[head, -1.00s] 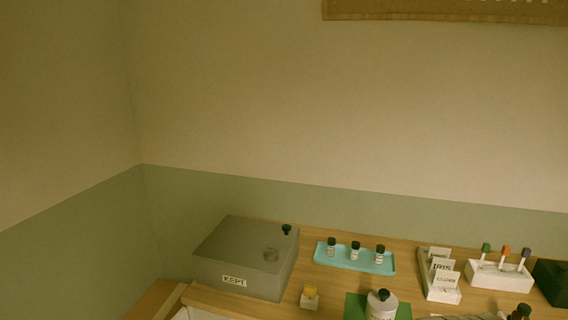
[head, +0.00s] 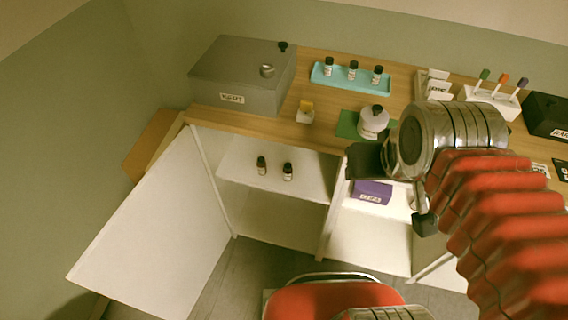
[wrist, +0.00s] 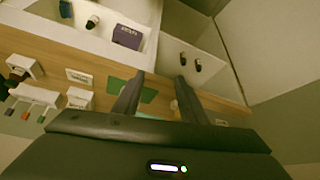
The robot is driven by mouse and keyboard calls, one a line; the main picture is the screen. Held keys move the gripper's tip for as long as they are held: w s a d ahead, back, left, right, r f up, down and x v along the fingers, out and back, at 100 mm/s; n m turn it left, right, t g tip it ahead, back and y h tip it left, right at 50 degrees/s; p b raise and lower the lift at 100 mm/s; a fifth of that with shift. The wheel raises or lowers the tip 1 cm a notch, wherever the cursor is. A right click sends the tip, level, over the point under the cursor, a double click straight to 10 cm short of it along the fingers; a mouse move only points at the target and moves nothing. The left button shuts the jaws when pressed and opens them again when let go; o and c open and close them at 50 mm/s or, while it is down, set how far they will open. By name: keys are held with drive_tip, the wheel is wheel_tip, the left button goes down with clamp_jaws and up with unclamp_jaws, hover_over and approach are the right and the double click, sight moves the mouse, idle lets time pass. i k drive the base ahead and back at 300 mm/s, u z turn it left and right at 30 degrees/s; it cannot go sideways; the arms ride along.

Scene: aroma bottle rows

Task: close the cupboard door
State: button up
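The cupboard door (head: 150,235) is a white panel at the left of the head view. It stands wide open, swung out from the cupboard's left side. A pale panel at the upper right of the wrist view (wrist: 275,45) looks like the same door. The open cupboard (head: 275,218) has a white shelf (head: 310,180) inside. My gripper (wrist: 159,78) shows two dark fingers apart with nothing between them. In the head view it is a dark shape in front of the counter edge, right of the door and apart from it; its fingertips are unclear there.
Two dark bottles (head: 288,172) stand on the shelf. A purple box (head: 372,192) sits in the compartment to the right. The wooden counter (head: 325,135) carries a grey box (head: 240,85), a turquoise tray (head: 350,82) with small bottles, and a white bottle (head: 373,124). Floor shows between door and cupboard.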

sight(156, 254)
drive_tip(key=u, duration=2.5)
drive_tip(key=i, duration=0.6)
drive_tip(key=z, duration=0.05)
